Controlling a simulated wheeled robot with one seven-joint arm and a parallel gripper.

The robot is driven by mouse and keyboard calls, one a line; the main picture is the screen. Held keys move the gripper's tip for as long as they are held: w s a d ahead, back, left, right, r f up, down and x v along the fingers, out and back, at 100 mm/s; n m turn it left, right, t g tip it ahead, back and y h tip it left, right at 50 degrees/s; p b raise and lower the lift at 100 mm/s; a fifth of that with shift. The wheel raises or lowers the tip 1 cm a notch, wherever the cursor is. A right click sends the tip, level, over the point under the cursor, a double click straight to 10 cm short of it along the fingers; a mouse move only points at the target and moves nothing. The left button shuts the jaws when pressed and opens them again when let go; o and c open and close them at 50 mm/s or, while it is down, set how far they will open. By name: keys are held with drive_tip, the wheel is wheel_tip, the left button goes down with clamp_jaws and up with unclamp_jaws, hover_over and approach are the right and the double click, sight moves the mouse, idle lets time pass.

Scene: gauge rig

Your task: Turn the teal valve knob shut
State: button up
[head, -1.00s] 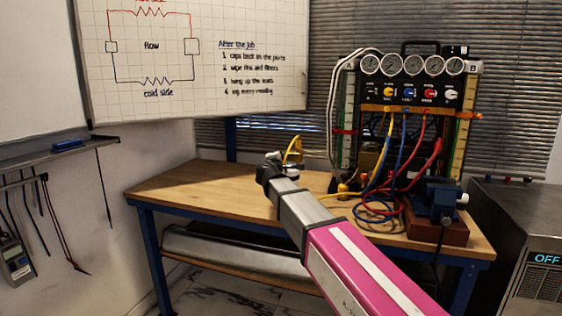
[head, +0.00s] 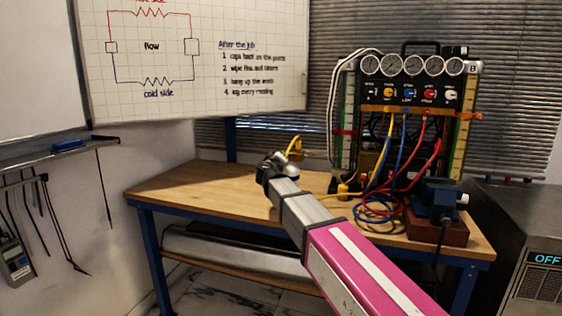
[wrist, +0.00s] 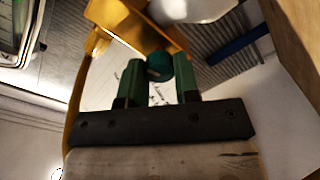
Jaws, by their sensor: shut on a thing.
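The teal valve knob (wrist: 159,67) shows in the wrist view as a small round dark teal end between two green fingers. My gripper (wrist: 159,80) is shut on it, one finger on each side. A yellow part (wrist: 135,25) lies just beyond the knob. In the head view my gripper (head: 272,166) is above the back of the workbench, beside a yellow piece (head: 295,146). The knob cannot be made out there, as my wrist and fingers hide it.
A gauge rig (head: 412,95) with several dials and coloured hoses (head: 385,190) stands on the workbench (head: 185,185) to the right. A blue vise (head: 435,198) sits at the bench's right end. The left part of the bench top is clear.

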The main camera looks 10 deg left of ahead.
drive_tip(key=shift+m, duration=0.8)
drive_tip(key=o, duration=0.9)
drive_tip(key=s, duration=1)
drive_tip(key=shift+s+a, duration=0.2)
drive_tip(key=shift+s, duration=0.2)
